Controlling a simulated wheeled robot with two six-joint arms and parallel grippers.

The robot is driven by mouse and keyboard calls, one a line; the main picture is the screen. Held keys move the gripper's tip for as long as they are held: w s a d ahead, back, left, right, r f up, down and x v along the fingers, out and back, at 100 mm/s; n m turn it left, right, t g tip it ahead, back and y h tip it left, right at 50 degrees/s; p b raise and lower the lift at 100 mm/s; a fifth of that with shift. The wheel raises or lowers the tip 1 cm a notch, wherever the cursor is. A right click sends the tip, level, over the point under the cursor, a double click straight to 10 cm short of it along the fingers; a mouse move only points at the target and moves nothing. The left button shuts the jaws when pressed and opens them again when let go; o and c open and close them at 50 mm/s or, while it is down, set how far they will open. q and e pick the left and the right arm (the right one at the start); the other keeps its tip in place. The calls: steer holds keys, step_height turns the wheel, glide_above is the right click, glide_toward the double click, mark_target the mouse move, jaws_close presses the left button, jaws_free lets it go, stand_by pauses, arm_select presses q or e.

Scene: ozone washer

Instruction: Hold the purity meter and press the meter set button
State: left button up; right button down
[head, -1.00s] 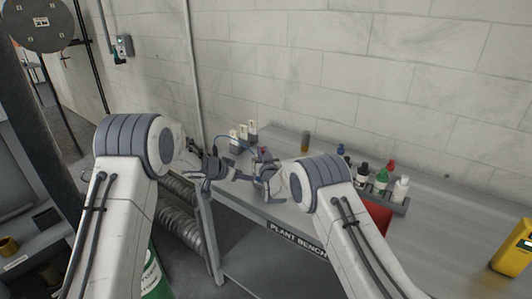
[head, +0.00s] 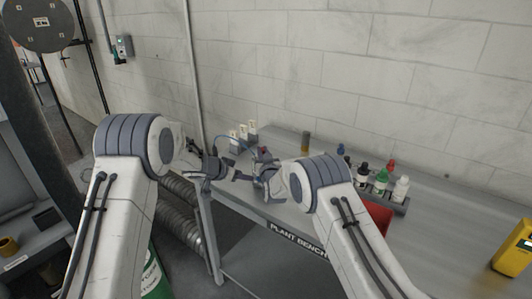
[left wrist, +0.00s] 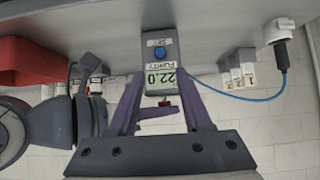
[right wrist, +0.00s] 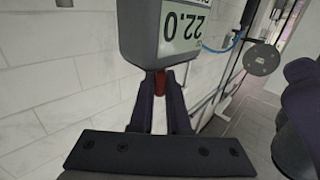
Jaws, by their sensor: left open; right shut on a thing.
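The purity meter (left wrist: 151,74) is a grey box with a display reading 22.0 and a round blue button (left wrist: 160,53) under a SET label. My right gripper (right wrist: 160,85) is shut on a red part at the meter's end, with the meter body (right wrist: 148,40) beyond its fingertips. My left gripper (left wrist: 163,85) is open, its fingers spread to either side of the meter's display end in the left wrist view. The blue button lies beyond the left fingertips. In the head view the two grippers are close together and the meter is mostly hidden.
A blue cable (left wrist: 245,98) runs near the meter from a plug (left wrist: 283,42). Small white-and-dark units (head: 243,136) stand at the bench's far left. Bottles (head: 381,180) sit in a rack to the right, and a yellow device (head: 514,248) at far right. Bare bench lies between.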

arm_select(q)
jaws_close()
stand_by(1.5)
